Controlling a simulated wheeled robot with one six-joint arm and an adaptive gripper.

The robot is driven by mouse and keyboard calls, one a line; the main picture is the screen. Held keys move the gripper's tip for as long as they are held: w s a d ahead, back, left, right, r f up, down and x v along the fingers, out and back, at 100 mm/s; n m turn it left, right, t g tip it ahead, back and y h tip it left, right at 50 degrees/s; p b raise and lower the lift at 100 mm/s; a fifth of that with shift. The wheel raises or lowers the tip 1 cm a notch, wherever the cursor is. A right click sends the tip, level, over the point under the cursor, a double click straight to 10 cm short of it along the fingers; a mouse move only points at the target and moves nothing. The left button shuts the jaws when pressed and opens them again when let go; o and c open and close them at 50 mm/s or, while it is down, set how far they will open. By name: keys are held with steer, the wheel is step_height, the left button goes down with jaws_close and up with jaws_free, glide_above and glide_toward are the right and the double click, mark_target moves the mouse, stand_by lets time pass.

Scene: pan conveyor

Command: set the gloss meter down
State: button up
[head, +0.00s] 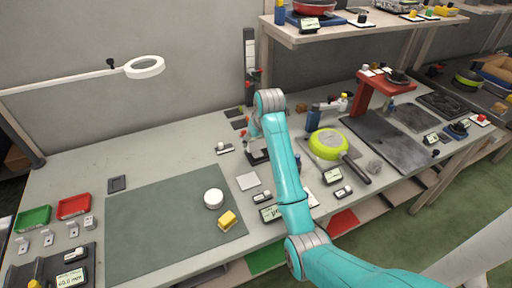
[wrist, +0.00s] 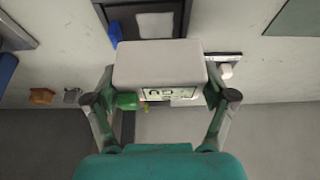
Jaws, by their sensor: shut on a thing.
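The gloss meter is a light grey box (wrist: 160,66) with a small display on its lower face, in the middle of the wrist view. My gripper (wrist: 160,80) has one finger on each side of it and is shut on it. The meter hides part of the bench beneath it, and I cannot tell its height above the bench. In the head view my gripper (head: 254,134) is over the back middle of the bench, partly behind my own arm; the meter cannot be made out clearly there.
The grey bench (head: 150,145) has free room at its back left. A lime pan (head: 327,143) lies right of my arm. A ring lamp (head: 145,67) overhangs the back left.

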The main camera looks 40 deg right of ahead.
mark_target(256, 148)
step_height(256, 148, down, 4)
steer(key=shift+r, duration=0.25)
steer(key=shift+f, duration=0.15)
